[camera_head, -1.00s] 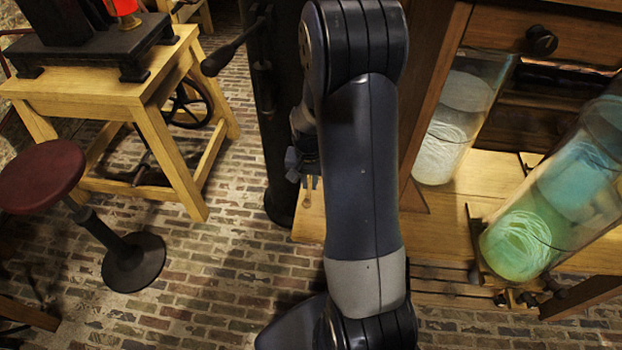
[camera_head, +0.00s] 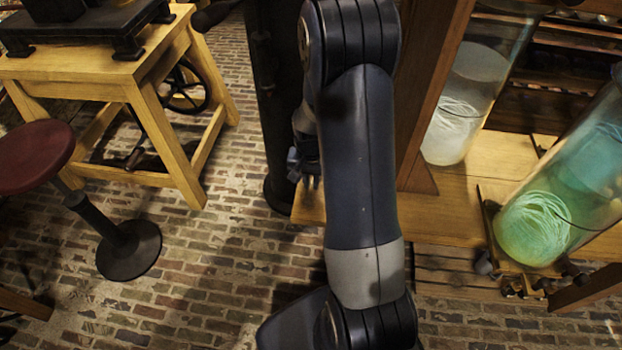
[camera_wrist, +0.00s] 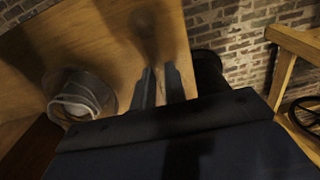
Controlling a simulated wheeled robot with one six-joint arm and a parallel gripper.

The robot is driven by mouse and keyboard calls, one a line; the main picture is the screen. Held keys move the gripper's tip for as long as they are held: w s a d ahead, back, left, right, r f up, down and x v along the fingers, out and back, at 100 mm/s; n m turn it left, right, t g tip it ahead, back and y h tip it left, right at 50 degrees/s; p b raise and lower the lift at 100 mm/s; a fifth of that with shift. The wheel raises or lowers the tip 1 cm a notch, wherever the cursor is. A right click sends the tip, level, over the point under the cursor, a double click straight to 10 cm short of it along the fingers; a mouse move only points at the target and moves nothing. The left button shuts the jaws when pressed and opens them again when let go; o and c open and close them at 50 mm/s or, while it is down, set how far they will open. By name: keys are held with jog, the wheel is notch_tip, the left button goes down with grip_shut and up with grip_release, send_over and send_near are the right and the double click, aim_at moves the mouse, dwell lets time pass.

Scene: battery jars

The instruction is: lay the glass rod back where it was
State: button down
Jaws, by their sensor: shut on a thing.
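My gripper (camera_head: 308,180) shows small beside the upper arm in the camera_head view, over the near left end of the wooden bench (camera_head: 455,205). In the camera_wrist view its two dark fingers (camera_wrist: 160,87) stand close together above the bench top (camera_wrist: 105,40), with a narrow gap between them. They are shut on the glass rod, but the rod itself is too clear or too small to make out. My arm hides part of the bench. The rod's resting place cannot be made out.
A round glass vessel (camera_wrist: 80,100) is left of the fingers. A red stool (camera_head: 35,155) and yellow wooden table (camera_head: 100,65) stand left; brick floor lies between.

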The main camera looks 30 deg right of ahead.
jog(key=c, duration=1.4)
grip_release()
jog(key=shift+o, duration=0.2)
notch_tip(320, 180, up, 11)
jog(key=shift+p, duration=0.4)
notch_tip(320, 180, down, 10)
jog(key=shift+f+b, duration=0.25)
jog(key=shift+b, duration=0.15)
jog(key=shift+r+p, duration=0.2)
jog(key=shift+p, duration=0.25)
notch_tip(320, 180, up, 5)
jog(key=p, duration=0.4)
jog(key=shift+r, duration=0.15)
